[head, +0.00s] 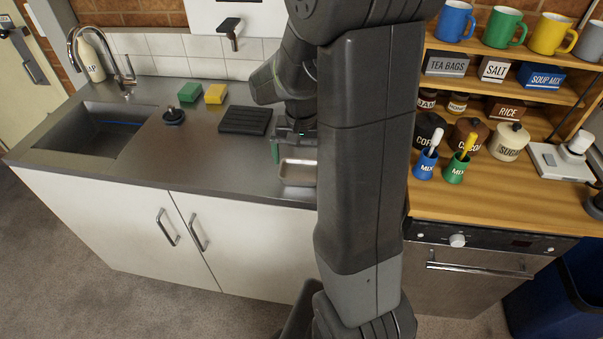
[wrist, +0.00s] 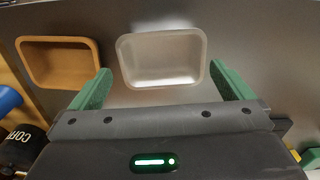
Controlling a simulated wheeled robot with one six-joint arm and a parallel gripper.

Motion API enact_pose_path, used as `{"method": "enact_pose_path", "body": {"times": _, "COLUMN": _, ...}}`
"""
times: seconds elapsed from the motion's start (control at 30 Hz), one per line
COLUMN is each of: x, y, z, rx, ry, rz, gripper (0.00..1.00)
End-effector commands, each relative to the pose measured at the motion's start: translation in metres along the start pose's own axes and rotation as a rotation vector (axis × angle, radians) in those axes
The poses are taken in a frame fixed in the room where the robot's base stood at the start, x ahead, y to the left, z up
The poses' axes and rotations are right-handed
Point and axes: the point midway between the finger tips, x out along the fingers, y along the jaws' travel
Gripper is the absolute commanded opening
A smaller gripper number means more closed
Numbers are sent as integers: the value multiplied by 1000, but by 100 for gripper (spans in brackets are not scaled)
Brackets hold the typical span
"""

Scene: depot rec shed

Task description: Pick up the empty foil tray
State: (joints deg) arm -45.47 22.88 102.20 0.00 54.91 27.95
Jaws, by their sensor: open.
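The foil tray (wrist: 163,58) is a silvery rectangular tray with rounded corners. In the wrist view it lies on the metal counter, and its inside looks empty. In the head view the tray (head: 296,172) shows near the counter's front edge, its right side hidden behind my arm. My gripper (wrist: 165,88) is open, with its green fingers to the left and right of the tray's near part. I cannot tell whether the fingers touch it. In the head view only one green finger (head: 275,152) shows, just behind the tray.
A brown tray (wrist: 58,62) lies beside the foil tray in the wrist view. A black ribbed mat (head: 245,120), a sink plug (head: 173,115) and green (head: 189,92) and yellow (head: 215,94) sponges lie left of my gripper. The sink (head: 105,132) is further left.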

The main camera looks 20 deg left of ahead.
Motion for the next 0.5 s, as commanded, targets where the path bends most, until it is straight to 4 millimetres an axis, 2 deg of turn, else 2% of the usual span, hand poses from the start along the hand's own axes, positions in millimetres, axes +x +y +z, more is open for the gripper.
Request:
{"method": "enact_pose_path", "body": {"times": 0.33, "x": 40, "y": -2, "z": -4, "rx": 0, "ry": -4, "rz": 2, "gripper": 100}}
{"method": "enact_pose_path", "body": {"times": 0.5, "x": 51, "y": -2, "z": -5, "rx": 0, "ry": -1, "rz": 0, "gripper": 100}}
